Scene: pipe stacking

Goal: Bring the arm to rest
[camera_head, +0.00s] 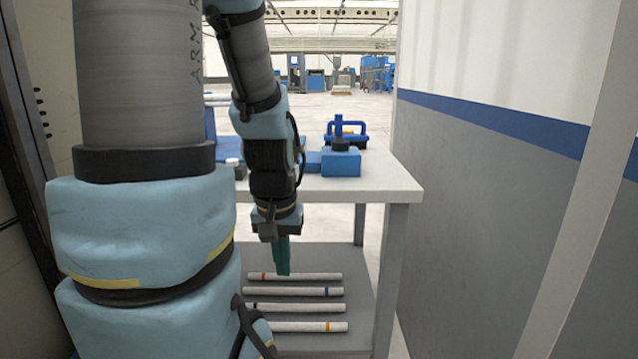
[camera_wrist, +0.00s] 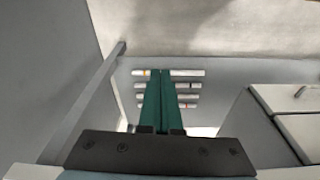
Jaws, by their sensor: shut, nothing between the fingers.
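My gripper (camera_head: 283,272) has green fingers that point down over the lower shelf (camera_head: 360,290) of a grey table. In the wrist view the two fingers (camera_wrist: 160,73) lie side by side, shut, with nothing between them. Several white pipes lie in parallel on the shelf. One has a red band (camera_head: 310,277), one a blue band (camera_head: 290,291), one a dark band (camera_head: 300,308) and one an orange band (camera_head: 315,327). The fingertips overlap the red-banded pipe in the head view; I cannot tell whether they touch it. The pipes also show behind the fingers in the wrist view (camera_wrist: 187,73).
The tabletop (camera_head: 390,182) is above the shelf, with blue equipment (camera_head: 341,162) on it. A table leg (camera_head: 390,270) stands at the shelf's right. A grey and white wall (camera_head: 490,190) runs along the right, with a narrow gap between it and the table.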

